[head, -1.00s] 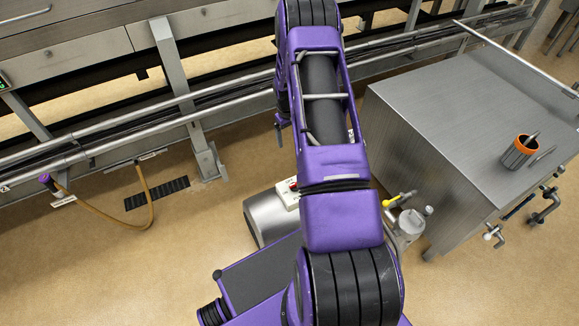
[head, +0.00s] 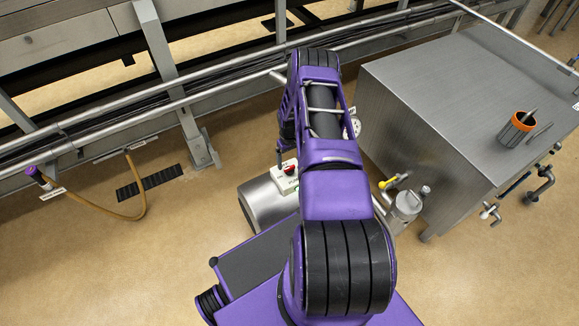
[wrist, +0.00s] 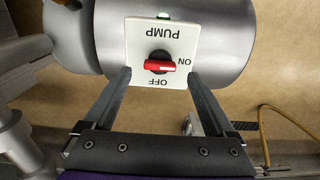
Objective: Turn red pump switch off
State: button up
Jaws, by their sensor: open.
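The red pump switch (wrist: 160,66) is a red handle on a black round knob, on a white plate (wrist: 140,40) marked PUMP, ON and OFF. In the wrist view the handle lies crosswise, its right end toward ON. A green light (wrist: 163,16) glows at the plate's edge. My gripper (wrist: 158,76) is open and empty. Its two fingertips appear either side of the plate's lower part, with the handle between them in the picture; I cannot tell the depth gap. The head view shows the switch (head: 289,169) on the pump, partly behind my arm; the fingers are not clear there.
The switch sits on a rounded steel pump body (head: 270,205). A valve with a yellow handle (head: 388,183) is near the pump. Steel rails (head: 100,125) run behind. Floor at left is mostly clear, with a hose (head: 140,190).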

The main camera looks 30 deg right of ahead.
aim_at(289, 167)
jog(key=shift+f, duration=1.7)
jog(key=c, duration=1.4)
